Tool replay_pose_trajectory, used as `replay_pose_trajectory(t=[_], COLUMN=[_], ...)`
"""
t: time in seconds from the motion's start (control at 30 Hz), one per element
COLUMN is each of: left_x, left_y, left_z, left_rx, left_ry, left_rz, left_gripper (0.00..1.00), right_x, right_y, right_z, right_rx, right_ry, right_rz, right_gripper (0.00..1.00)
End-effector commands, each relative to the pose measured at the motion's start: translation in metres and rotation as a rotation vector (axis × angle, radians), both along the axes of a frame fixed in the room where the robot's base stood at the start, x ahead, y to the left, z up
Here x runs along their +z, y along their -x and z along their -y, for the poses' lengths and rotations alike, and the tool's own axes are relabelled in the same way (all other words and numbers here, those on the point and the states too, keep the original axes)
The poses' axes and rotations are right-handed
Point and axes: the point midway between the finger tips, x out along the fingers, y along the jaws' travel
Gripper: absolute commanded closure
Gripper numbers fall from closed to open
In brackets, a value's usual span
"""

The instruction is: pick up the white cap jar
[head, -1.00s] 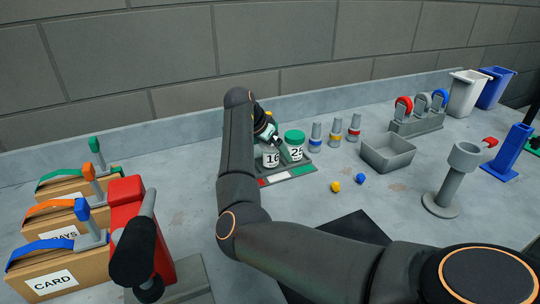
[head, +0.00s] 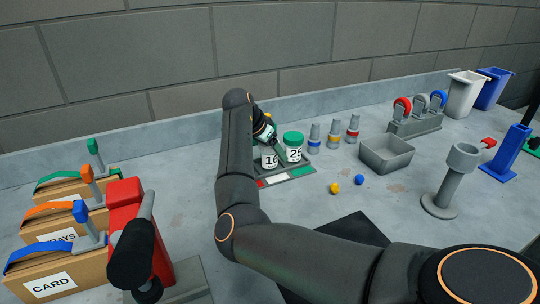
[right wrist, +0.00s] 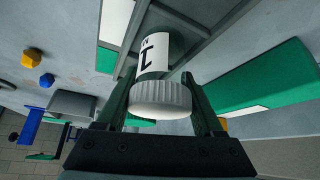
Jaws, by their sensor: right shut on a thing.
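The white cap jar shows best in the right wrist view (right wrist: 160,98), with its ribbed white cap between my two fingers and a black-marked label beyond it. In the head view the jar (head: 270,160) stands at the grey tray (head: 273,182), with its cap mostly hidden by my gripper. My right gripper (head: 273,139) is over the jar and shut on its cap; it also shows in the right wrist view (right wrist: 158,82). I cannot tell whether the jar is clear of the tray floor. My left gripper is out of view.
A green-lidded jar marked 25 (head: 294,150) stands close to the right of the held jar. Several small grey bottles with coloured bands (head: 333,137) stand further right. Cardboard boxes (head: 70,275) stand left.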

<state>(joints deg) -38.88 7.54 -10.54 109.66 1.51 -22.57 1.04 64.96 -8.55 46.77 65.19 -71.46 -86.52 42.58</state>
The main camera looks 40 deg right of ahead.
Motion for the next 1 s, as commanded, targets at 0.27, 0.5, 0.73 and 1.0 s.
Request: replay_pose_trajectory(t=[0.27, 0.5, 0.73, 1.0], left_x=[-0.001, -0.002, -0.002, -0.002], left_y=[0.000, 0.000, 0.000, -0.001], left_z=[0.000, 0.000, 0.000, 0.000], left_rx=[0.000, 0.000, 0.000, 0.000], left_ry=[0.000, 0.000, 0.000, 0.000], left_rz=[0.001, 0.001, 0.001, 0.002], left_gripper=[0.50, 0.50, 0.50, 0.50], right_x=[0.030, 0.078, 0.099, 0.101], right_y=[-0.001, -0.001, 0.000, 0.000], right_z=[0.001, 0.001, 0.000, 0.000], right_rx=[-0.001, 0.000, 0.000, -0.001], right_ry=[0.004, 0.003, 0.002, 0.001], right_rz=[0.006, 0.004, 0.000, -0.001], right_gripper=[0.88, 0.88, 0.88, 0.88])
